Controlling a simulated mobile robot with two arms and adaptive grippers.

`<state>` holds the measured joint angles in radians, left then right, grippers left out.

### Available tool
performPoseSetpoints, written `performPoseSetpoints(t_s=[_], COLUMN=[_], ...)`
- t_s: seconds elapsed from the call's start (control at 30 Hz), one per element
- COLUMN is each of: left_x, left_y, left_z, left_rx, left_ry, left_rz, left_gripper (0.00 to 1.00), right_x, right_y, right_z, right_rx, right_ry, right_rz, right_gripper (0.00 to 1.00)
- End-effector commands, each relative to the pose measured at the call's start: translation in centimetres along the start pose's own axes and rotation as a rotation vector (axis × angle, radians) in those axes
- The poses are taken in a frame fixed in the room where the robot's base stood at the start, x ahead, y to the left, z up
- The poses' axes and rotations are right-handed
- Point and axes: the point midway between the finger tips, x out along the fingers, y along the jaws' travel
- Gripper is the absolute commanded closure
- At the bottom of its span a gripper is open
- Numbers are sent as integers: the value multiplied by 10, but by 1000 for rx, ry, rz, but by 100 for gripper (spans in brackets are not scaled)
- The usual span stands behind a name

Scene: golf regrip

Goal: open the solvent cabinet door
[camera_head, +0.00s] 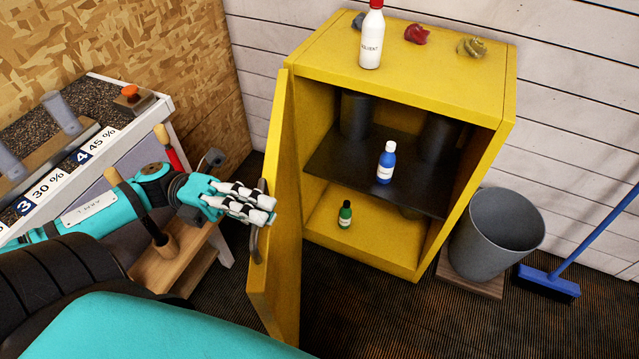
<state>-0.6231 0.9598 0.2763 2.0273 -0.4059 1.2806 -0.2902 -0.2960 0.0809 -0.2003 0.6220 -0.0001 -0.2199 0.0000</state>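The yellow solvent cabinet (405,72) stands against the white plank wall. Its door (286,250) is swung wide open to the left, and the shelves inside are exposed. A grey bar handle (256,246) is on the door's left-facing side. My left gripper (268,209) comes in from the left with its striped fingers close together at the handle. The fingers appear shut on the handle and cover its middle part. My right gripper is not in view.
A blue bottle (386,165) and a green bottle (345,214) stand inside. A grey bin (490,240) and blue broom (547,282) are at right; a workbench (150,110) is at left.

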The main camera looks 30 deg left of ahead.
Motion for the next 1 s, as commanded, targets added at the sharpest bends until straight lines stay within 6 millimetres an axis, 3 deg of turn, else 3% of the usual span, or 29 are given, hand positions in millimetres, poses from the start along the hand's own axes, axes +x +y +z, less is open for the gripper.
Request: performPoseSetpoints(t_s=[0.1,0.33,0.87,1.0], left_x=[-26,-54,-62,-62], left_y=[-4,-9,-11,-11], left_z=[-9,-19,-21,-21], left_rx=[-8,-20,-22,-23], left_ry=[50,116,134,135], left_rz=[3,-4,-7,-8], left_gripper=[100,100,100,79], right_x=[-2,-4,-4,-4], right_y=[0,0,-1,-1], right_z=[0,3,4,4], right_rx=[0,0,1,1], right_ry=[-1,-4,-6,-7], right_rz=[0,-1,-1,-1], right_gripper=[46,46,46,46])
